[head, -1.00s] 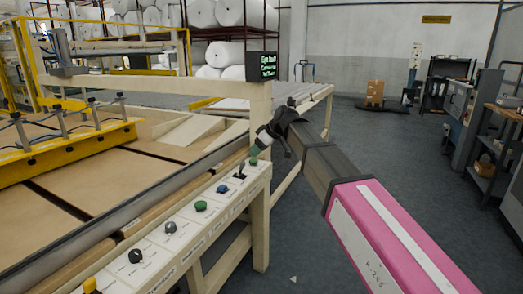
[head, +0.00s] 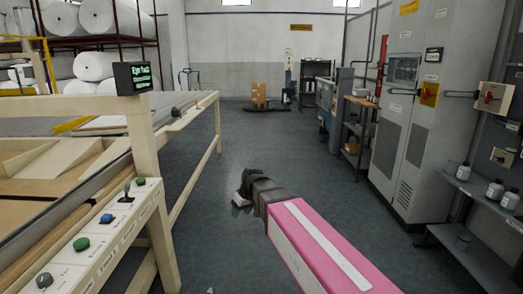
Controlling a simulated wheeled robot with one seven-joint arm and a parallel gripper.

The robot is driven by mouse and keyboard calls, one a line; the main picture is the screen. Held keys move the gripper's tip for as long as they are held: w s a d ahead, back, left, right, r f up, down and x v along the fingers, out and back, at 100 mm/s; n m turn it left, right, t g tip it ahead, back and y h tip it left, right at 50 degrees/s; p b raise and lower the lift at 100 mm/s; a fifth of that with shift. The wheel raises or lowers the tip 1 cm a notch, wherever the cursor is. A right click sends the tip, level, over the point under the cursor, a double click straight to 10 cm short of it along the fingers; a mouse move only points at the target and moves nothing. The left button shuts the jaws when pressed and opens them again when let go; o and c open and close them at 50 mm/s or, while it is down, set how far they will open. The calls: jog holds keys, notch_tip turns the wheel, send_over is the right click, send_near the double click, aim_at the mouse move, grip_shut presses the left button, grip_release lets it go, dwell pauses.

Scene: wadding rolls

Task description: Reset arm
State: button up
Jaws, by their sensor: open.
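My arm (head: 315,235), with a pink and white link and a dark grey forearm, reaches up from the bottom right in the head view. My gripper (head: 240,200) is at its far end, dark and small, over the open floor to the right of the control panel (head: 100,245). It is open and apart from the panel. The space between the fingers is too small to see clearly.
The cream machine frame with a joystick (head: 126,193) and coloured knobs stands at left. A small display (head: 133,78) sits on its post. A grey cabinet (head: 415,110) and a shelf with bottles (head: 495,190) stand at right. The grey floor (head: 290,150) between is clear.

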jog(key=s+d+f+m+h, duration=0.1)
jog(key=s+d+f+m, duration=0.1)
jog(key=d, duration=0.7)
jog(key=s+d+f+m+g+h, duration=0.1)
jog(key=s+d+f+m, duration=0.2)
jog(key=s+d+f, duration=0.2)
jog(key=s+d+f+m+h, duration=0.1)
jog(key=s+d+f+m, duration=0.2)
jog(key=d+f, duration=0.4)
jog(key=s+d, duration=0.1)
jog(key=d, duration=0.5)
jog(key=shift+s+d, duration=0.15)
jog(key=shift+d, duration=0.1)
